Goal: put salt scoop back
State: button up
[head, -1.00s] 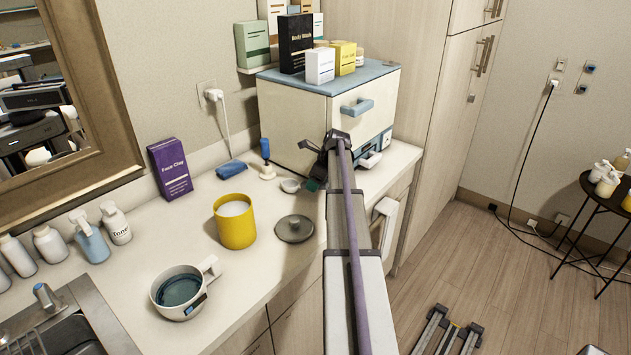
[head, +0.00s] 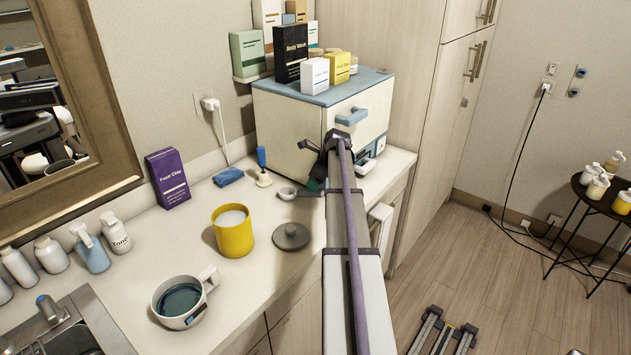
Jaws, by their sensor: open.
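The salt scoop (head: 287,192) looks like a small pale bowl with a thin dark handle running right, lying on the counter. A yellow jar (head: 234,238) stands open, full of a white substance, to the front left of the scoop. A round grey lid with a knob (head: 291,236) lies on the counter right of the jar. My gripper (head: 311,167) is open, just right of the scoop bowl and in front of the white cabinet. Its fingers are small and dark here, and part of the scoop's handle is hidden near them. I cannot tell whether they touch it.
A white cabinet (head: 290,120) with boxes on top stands behind my gripper. A blue-handled tool (head: 262,168) stands upright left of the scoop, beside a folded blue cloth (head: 228,176). A mug of dark liquid (head: 185,302) sits at the front. Bottles line the left wall.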

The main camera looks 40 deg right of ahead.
jog(key=shift+p+v, duration=0.85)
jog(key=shift+v, duration=0.2)
jog(key=p+v, duration=1)
jog(key=shift+s+r, duration=0.2)
jog(key=shift+r, duration=0.15)
